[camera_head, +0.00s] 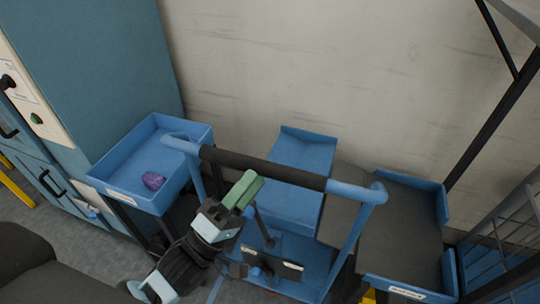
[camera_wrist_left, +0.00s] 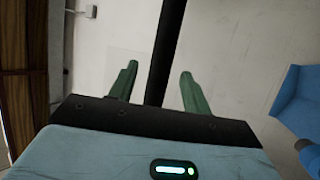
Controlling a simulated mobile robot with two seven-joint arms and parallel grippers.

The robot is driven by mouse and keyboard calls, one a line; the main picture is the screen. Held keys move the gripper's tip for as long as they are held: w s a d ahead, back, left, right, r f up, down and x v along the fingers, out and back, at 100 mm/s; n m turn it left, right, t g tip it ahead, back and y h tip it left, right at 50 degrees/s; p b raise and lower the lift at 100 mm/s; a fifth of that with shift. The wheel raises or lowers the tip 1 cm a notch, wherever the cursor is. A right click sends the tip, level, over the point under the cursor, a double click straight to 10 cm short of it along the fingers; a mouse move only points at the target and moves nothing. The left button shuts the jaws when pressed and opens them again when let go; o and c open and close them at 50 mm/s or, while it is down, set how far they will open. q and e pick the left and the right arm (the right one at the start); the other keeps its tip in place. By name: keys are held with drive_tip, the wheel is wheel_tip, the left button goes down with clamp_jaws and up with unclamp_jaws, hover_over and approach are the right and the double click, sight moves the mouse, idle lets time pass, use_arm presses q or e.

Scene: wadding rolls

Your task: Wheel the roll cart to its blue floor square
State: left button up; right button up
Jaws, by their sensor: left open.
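The roll cart (camera_head: 350,222) has a blue tubular frame and a black handle bar (camera_head: 285,174) across its top. It stands in the middle of the head view, in front of the wall. My left gripper (camera_head: 243,190) is at the handle's left half, its green fingers overlapping the bar's lower edge. In the left wrist view the gripper (camera_wrist_left: 157,85) is open, and the black bar (camera_wrist_left: 168,45) runs between the two fingers in the picture, with gaps on both sides. Contact with the bar does not show. The blue floor square cannot be made out clearly. My right gripper is out of view.
A blue bin (camera_head: 120,152) with a purple lump (camera_head: 153,181) stands left of the cart, beside a teal cabinet (camera_head: 95,60). A blue tray (camera_head: 443,205) with a dark sheet is at the right, near a wire cage (camera_head: 510,235). The pale wall (camera_head: 330,70) closes off the back.

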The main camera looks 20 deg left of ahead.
sight(268, 162)
use_arm(q)
drive_tip(key=p+x, duration=0.1)
drive_tip(key=x, duration=0.5)
drive_tip(key=shift+w, duration=0.15)
clamp_jaws()
